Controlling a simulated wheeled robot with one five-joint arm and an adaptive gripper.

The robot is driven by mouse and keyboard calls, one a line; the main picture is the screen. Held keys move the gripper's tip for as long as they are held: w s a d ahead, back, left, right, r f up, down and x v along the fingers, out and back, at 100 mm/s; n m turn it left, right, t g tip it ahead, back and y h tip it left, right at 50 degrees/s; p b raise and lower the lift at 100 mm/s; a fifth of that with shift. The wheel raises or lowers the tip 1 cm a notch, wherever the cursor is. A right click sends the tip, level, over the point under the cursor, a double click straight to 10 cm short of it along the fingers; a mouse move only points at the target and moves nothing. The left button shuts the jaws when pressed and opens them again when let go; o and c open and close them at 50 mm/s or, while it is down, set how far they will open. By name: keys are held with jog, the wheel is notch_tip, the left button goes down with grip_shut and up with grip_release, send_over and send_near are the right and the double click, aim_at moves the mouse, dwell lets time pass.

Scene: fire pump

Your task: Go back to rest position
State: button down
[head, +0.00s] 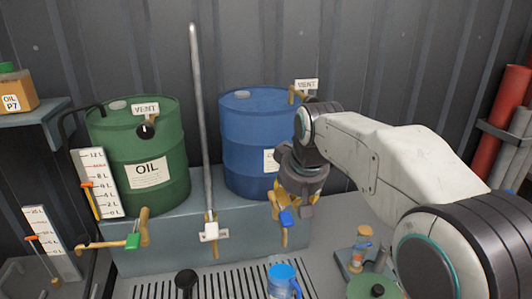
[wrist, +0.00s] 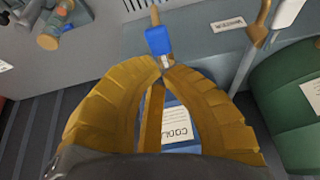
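My gripper (head: 279,205) hangs in front of the blue barrel (head: 255,140), just above its brass tap with a blue handle (head: 288,218). In the wrist view the two yellow fingers (wrist: 163,68) bow outward and come together at their tips. The blue handle (wrist: 158,41) lies just beyond the tips; I cannot tell whether they touch it. I see nothing clearly held. Between the fingers shows the barrel's label, partly hidden, reading "COOL".
A grey pipe (head: 200,110) rises between the barrels. A blue jug (head: 283,281) stands on the grate below. Red cylinders (head: 500,130) hang at the right wall.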

jog(key=s+f+g, duration=0.2)
jog(key=s+f, duration=0.2)
jog(key=f, duration=0.2)
jog(key=s+d+m+t, duration=0.1)
jog(key=s+d, duration=0.4)
jog(key=s, duration=0.6)
jog(key=s+d+f+m+t+h, duration=0.1)
jog(key=s+d, duration=0.4)
jog(key=s, duration=0.6)
jog(key=shift+s, duration=0.15)
dwell(1.3)
